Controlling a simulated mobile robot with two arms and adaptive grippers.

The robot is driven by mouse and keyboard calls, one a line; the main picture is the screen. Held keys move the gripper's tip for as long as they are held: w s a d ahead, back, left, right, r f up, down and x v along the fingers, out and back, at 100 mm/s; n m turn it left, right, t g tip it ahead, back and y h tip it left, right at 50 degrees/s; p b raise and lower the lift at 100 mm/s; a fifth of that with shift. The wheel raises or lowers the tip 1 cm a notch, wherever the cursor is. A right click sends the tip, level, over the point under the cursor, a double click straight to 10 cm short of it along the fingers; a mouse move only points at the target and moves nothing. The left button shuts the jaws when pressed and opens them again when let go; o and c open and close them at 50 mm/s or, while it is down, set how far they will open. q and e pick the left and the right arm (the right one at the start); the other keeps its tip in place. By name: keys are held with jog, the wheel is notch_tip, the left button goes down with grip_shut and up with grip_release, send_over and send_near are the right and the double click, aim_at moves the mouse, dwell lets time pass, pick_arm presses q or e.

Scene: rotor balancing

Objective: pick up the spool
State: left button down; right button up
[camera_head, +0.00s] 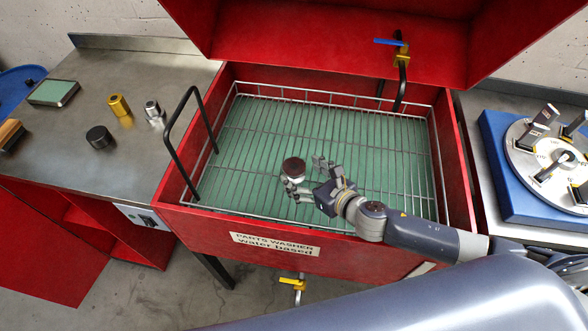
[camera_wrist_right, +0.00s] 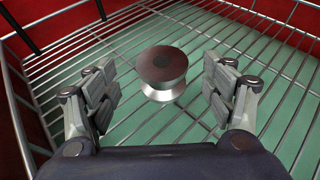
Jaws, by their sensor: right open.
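The spool (camera_head: 293,168) has a dark brown top and a silver flanged lower part. It stands upright on the wire basket (camera_head: 330,92) inside the red parts washer. In the right wrist view the spool (camera_wrist_right: 162,72) sits between and slightly beyond the fingers. My right gripper (camera_head: 307,177) is open, with its fingers on either side of the spool. The wrist view shows a gap between the spool and each finger of the right gripper (camera_wrist_right: 164,92). My left gripper is not in view.
The red washer wall (camera_head: 455,165) and a black handle (camera_head: 168,130) bound the basket. A blue-handled valve (camera_head: 400,50) hangs at the back. The left bench holds a brass cylinder (camera_head: 119,105), a black puck (camera_head: 99,137) and a silver part (camera_head: 154,112). A round fixture (camera_head: 527,160) stands at right.

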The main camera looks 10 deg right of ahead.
aim_at(297, 169)
jog(key=shift+p+x, duration=0.4)
jog(key=shift+x, duration=2.1)
jog(key=shift+d, duration=0.1)
jog(key=c, duration=1.3)
